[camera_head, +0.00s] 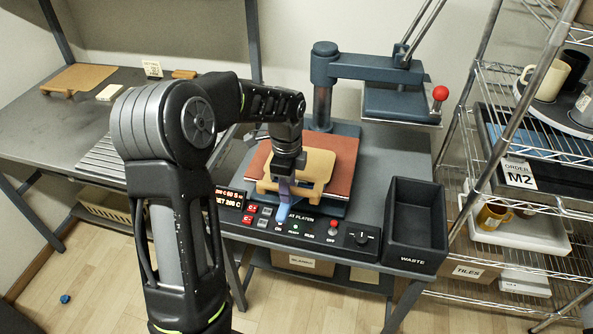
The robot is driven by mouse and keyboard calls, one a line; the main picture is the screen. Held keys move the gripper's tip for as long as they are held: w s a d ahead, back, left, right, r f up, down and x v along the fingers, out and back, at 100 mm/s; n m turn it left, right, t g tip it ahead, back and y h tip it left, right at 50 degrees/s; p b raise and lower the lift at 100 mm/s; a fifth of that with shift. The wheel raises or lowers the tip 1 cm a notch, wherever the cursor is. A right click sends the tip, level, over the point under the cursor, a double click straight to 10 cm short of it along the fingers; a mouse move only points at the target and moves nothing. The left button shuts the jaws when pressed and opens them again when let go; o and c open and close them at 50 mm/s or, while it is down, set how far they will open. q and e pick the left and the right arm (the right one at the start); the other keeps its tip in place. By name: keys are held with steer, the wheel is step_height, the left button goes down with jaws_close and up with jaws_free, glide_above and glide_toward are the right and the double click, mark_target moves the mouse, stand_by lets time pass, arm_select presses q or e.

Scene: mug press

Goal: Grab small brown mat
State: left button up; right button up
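My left gripper (283,196) points down at the front left part of this mat. Its wrist covers part of the mat, and a bluish finger shows in front of the mat's near edge. I cannot tell whether the fingers are apart or closed, or whether they touch the mat. Another tan-brown mat (84,76) lies on the left table. My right gripper is out of view.
The press (324,75) has a raised arm with a red knob (440,93). A control panel (322,232) runs along the front. A dark waste bin (414,220) stands to its right. A wire shelf (530,150) with mugs is at the far right.

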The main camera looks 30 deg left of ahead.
arm_select(q)
steer(key=shift+c, duration=0.3)
jaws_close()
steer(key=shift+r, duration=0.1)
step_height(320, 180, up, 10)
steer(key=shift+f+b, duration=0.1)
steer(key=shift+b, duration=0.25)
stand_by(0.3)
stand_by(0.4)
